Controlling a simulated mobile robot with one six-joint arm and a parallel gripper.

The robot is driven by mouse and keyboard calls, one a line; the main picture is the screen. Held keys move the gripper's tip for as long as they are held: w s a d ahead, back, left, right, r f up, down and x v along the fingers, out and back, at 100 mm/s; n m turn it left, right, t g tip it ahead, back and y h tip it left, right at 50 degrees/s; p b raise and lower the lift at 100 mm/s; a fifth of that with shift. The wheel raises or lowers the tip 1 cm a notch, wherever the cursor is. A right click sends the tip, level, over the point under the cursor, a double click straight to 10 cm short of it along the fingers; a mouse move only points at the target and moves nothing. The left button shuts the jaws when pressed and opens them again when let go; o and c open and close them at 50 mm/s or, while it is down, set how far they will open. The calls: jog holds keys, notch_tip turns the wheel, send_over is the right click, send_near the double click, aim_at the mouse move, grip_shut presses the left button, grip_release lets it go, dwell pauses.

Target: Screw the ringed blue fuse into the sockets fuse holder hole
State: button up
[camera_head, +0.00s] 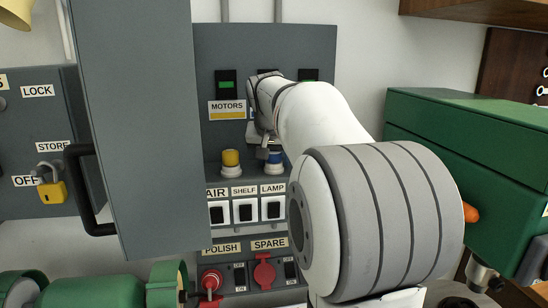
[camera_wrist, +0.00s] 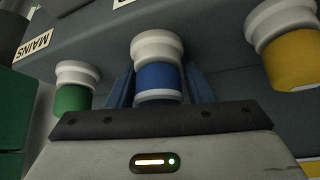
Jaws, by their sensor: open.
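The blue fuse (camera_wrist: 155,76) sits in a white collar between the blue fingers of my gripper (camera_wrist: 158,92). A pale band crosses its blue body near the gripper. The fingers are open, one on each side; I cannot tell if they touch it. In the head view my gripper (camera_head: 263,147), partly hidden by my arm, is at the blue fuse (camera_head: 275,158), which stands in a white base on the panel's ledge. The sockets holder hole cannot be made out; my arm covers part of the upper panel.
A yellow fuse (camera_head: 231,160) stands beside the blue one, under the MOTORS label (camera_head: 227,110). A green fuse (camera_wrist: 72,90) is on its other side in the wrist view, near the MAINS label (camera_wrist: 34,45).

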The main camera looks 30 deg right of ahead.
jog(key=shift+n+y, duration=0.4)
jog(key=shift+n, duration=0.4)
jog(key=shift+a+n+t+y, duration=0.1)
jog(key=shift+n+t+y, duration=0.3)
jog(key=shift+n, duration=0.5)
jog(key=shift+n+y, duration=0.5)
jog(key=shift+n, duration=0.3)
jog(key=shift+a, duration=0.1)
jog(key=shift+n+y, duration=0.6)
jog(key=shift+n, duration=0.3)
